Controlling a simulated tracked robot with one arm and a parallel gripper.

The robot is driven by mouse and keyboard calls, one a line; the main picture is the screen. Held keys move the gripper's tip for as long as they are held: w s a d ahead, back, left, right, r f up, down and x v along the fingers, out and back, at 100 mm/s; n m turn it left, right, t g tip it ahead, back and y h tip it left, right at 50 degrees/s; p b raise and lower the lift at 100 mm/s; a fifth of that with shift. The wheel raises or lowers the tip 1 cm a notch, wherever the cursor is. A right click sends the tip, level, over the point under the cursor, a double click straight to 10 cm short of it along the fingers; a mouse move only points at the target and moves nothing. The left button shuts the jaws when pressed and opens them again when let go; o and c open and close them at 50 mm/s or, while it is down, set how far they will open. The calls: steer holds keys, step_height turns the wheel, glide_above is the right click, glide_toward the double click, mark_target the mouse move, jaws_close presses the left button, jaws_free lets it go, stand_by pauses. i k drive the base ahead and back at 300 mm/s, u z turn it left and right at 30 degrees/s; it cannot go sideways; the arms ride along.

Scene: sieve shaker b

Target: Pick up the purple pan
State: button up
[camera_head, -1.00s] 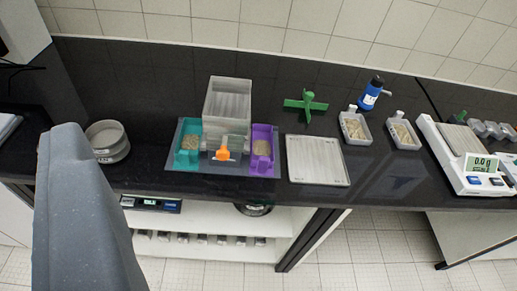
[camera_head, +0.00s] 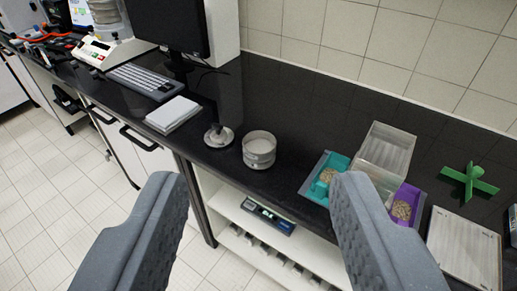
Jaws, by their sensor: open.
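The purple pan (camera_head: 408,203) stands at the right on the black bench, with pale grains in it. It sits right of a clear box (camera_head: 386,152), and a teal pan (camera_head: 326,184) with grains is on the box's left. My gripper (camera_head: 255,190) is open and empty, its two grey fingers wide apart in the foreground. The right finger is left of the purple pan in the picture and hides part of the tray area in front of the clear box. The gripper is apart from the pan.
A round metal sieve (camera_head: 259,150) and a small dish (camera_head: 218,137) stand left of the pans. A green cross-shaped thing (camera_head: 470,181) and a flat grey plate (camera_head: 464,246) lie at the right. A keyboard (camera_head: 145,82), white notebook (camera_head: 172,114) and monitor (camera_head: 170,28) are farther left.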

mark_target(403, 212)
steer(key=u, duration=1.45)
steer(key=k, duration=0.6)
steer(key=z, duration=2.05)
steer(key=i, duration=0.7)
